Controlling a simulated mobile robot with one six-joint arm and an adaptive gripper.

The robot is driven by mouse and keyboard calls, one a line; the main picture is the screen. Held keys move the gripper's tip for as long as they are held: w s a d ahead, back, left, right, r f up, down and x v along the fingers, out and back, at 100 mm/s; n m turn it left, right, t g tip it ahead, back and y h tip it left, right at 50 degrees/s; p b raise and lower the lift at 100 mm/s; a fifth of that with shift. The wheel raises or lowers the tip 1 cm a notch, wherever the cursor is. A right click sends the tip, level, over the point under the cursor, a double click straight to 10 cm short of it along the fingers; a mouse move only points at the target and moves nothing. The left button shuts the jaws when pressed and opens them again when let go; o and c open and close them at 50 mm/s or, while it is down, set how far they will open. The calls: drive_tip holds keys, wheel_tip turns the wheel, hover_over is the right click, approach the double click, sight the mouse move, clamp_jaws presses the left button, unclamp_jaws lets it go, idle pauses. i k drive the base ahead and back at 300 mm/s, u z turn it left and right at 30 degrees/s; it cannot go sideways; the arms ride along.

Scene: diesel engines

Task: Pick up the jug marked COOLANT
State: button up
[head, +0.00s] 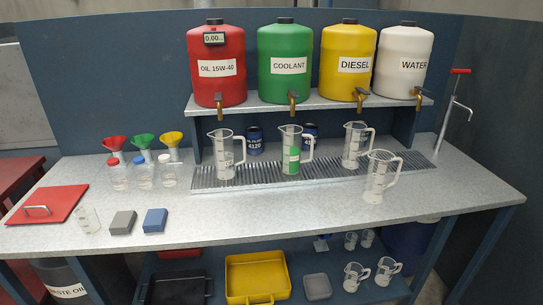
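A clear measuring jug with a green patch (291,155) stands upright on the metal drip grate, below the tap of the green tank. Its handle points right. Any word on it is too small to read. The green tank (285,50) on the shelf above is labelled COOLANT. Another clear jug (225,158) stands to the left on the grate, and one (354,148) to the right. A further clear jug (378,182) stands in front of the grate at the right. Their markings are not readable. My gripper is not in view.
Red (217,80), yellow (348,45) and white (402,45) tanks share the shelf (262,106); their taps overhang the grate (262,178). Dark blue cans (254,142) stand behind the jugs. Funnels, bottles and blocks occupy the left. The counter's front middle (260,215) is clear.

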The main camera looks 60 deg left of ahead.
sight(292, 135)
drive_tip(key=u, duration=0.05)
drive_tip(key=k, duration=1.25)
drive_tip(key=u, duration=2)
drive_tip(key=i, duration=0.9)
drive_tip(key=u, duration=0.1)
